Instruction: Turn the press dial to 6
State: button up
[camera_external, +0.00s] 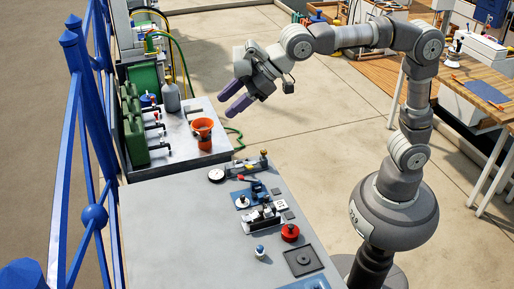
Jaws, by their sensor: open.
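My gripper (228,106) is open, with two purple fingers spread apart and nothing between them. It hangs in the air above and beyond the far end of the grey bench (170,235). Several small devices sit along the bench's right side. A round pale-faced dial or gauge (217,174) lies near the far edge. A blue device with a pale round part (242,202) is closer, and a red round knob (290,232) is to its right and nearer. I cannot tell which one is the press dial. No dial number is readable. My gripper touches none of them.
A blue railing (85,150) runs along the left. The grey bench's left part is clear. A wooden table (470,90) stands at right.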

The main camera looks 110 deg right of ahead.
jog(key=w+d+f+g, duration=0.1)
jog(key=d+f+g, duration=0.15)
jog(key=f, duration=0.35)
jog(key=w+d+f+g, duration=0.1)
jog(key=d+f, duration=0.2)
jog(key=f, duration=0.3)
jog(key=n+g+y+p, duration=0.2)
jog(key=n+g+p, duration=0.1)
jog(key=g, duration=0.3)
send_over(242, 196)
notch_tip(242, 196, down, 26)
jog(key=shift+f, duration=0.15)
notch_tip(242, 196, down, 8)
jog(key=b, duration=0.2)
jog(key=shift+b, duration=0.35)
jog(key=shift+c, duration=0.2)
grip_shut()
